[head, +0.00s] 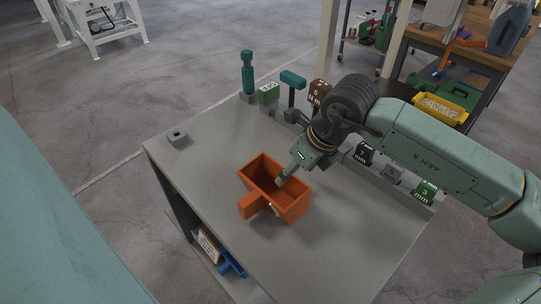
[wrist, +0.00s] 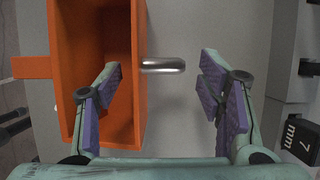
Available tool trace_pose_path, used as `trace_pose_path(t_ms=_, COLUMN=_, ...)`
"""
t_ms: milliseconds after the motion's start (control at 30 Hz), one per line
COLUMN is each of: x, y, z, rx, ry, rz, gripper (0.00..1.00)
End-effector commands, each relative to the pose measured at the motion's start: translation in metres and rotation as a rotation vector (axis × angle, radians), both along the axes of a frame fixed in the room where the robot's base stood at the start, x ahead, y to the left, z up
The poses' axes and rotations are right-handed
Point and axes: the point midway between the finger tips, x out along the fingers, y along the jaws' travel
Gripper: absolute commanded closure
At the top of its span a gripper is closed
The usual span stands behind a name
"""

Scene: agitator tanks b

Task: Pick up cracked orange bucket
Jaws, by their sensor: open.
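The orange bucket (head: 294,211) is a box-shaped, open-topped bin standing upright on the grey table. An orange block sticks out from its near left side. I cannot make out a crack. In the wrist view the bucket (wrist: 136,60) fills the left part, and a shiny metal handle (wrist: 163,66) sticks out from its right wall. My gripper (head: 284,181) is over the bucket's far right rim in the head view. In the wrist view my gripper (wrist: 160,88) is open and empty, one finger over the bucket's inside, the other outside its right wall, with the handle between them.
The grey table (head: 190,185) is clear left and front of the bucket. A yellow bin (head: 440,107) is on a shelf behind.

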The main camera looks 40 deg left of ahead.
Motion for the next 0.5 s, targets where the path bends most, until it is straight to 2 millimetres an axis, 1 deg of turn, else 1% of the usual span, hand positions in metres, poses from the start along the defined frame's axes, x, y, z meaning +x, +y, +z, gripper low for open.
trace_pose_path(t_ms=67, x=-0.001, y=0.007, z=-0.007, rx=0.0, ry=0.005, rz=0.003, gripper=0.38)
trace_pose_path(t_ms=100, x=0.0, y=0.009, z=-0.013, rx=-0.001, ry=0.003, rz=0.002, gripper=0.38)
trace_pose_path(t_ms=200, x=0.001, y=0.012, z=-0.024, rx=0.0, ry=0.003, rz=0.001, gripper=0.38)
trace_pose_path(t_ms=300, x=0.001, y=0.013, z=-0.028, rx=-0.001, ry=0.0, rz=0.0, gripper=0.38)
trace_pose_path(t_ms=467, x=0.002, y=0.013, z=-0.028, rx=0.0, ry=0.0, rz=0.0, gripper=0.38)
trace_pose_path(t_ms=500, x=0.002, y=0.013, z=-0.028, rx=0.0, ry=0.0, rz=0.0, gripper=0.4)
